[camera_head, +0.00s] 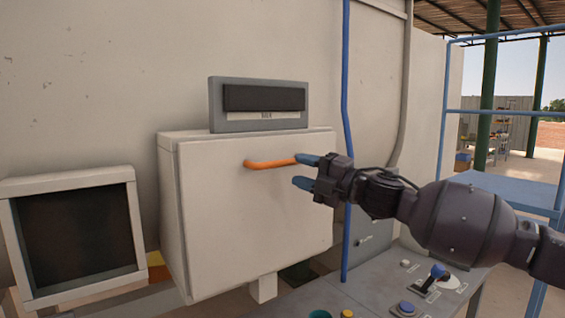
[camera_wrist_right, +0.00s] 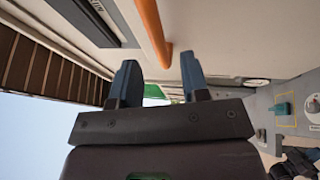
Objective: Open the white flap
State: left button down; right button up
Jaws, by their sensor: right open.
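The white flap (camera_head: 240,220) is the front of a white box on the wall, and it looks shut. An orange bar handle (camera_head: 268,164) runs across its upper part. The handle also shows in the right wrist view (camera_wrist_right: 152,30), just beyond the fingers. My right gripper (camera_head: 304,171) is at the right end of the handle, with blue fingertips apart, one above the other. In the right wrist view the right gripper (camera_wrist_right: 158,82) is open with nothing between its fingers. I cannot tell whether a fingertip touches the handle. My left gripper is not in view.
A grey panel with a dark display (camera_head: 263,98) is above the box. A dark monitor (camera_head: 80,238) stands at the left. A blue vertical pipe (camera_head: 346,100) runs behind my right gripper. A control desk with a joystick (camera_head: 437,272) and buttons lies below my right arm.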

aim_at(285, 164)
jog(key=shift+x, duration=2.75)
grip_shut()
